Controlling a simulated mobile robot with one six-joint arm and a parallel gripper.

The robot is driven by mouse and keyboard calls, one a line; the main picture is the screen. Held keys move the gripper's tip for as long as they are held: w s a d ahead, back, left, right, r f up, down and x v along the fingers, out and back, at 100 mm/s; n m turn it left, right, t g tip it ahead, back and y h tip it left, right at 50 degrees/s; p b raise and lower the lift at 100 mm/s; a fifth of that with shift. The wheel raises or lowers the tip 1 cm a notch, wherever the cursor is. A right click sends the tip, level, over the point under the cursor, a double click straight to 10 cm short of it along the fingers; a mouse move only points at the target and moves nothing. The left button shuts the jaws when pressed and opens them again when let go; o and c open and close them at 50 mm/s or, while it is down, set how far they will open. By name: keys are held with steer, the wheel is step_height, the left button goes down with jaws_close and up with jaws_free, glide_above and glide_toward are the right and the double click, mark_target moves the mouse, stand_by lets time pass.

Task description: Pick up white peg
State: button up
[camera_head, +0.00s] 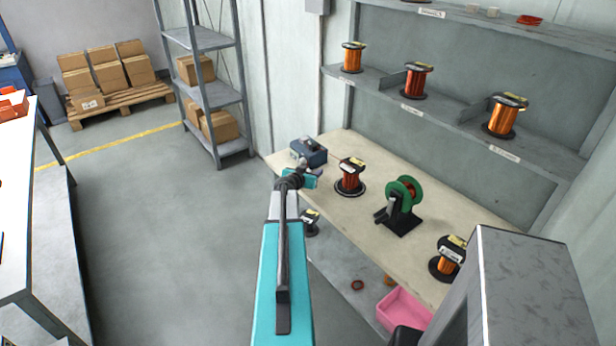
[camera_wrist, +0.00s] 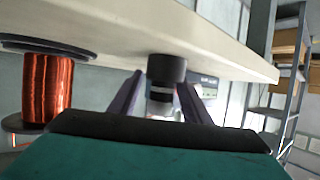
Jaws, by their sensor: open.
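The wrist view seems to be upside down. In it my gripper (camera_wrist: 163,92) is open, with one finger on each side of a short cylinder. The cylinder has a wide dark grey part at the tabletop and a white part with a black band, which looks like the white peg (camera_wrist: 160,97). The black rim of my gripper hides its lower picture end. I cannot tell whether the fingers touch it. In the head view my arm's end is over the far left end of the workbench (camera_head: 375,215), and the peg cannot be made out there.
A blue-grey box (camera_head: 309,152) stands just beyond my gripper. A copper spool (camera_head: 350,178) stands nearby on the bench and also shows in the wrist view (camera_wrist: 48,88). A green spool on a black stand (camera_head: 404,192) is further right. Open floor (camera_head: 150,230) lies left.

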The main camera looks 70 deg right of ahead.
steer(key=shift+c, duration=0.2)
jaws_close()
steer(key=shift+r, duration=0.15)
steer(key=shift+r+b, duration=0.4)
steer(key=shift+r, duration=0.3)
steer(key=shift+r+b, duration=0.4)
steer(key=shift+r, duration=0.5)
steer(key=s+a+r+b, duration=0.1)
steer(key=s+a+b, duration=0.1)
steer(key=a, duration=1.1)
steer(key=shift+s+r+b, duration=0.3)
steer(key=shift+s+r, duration=0.05)
steer(key=shift+s, duration=0.2)
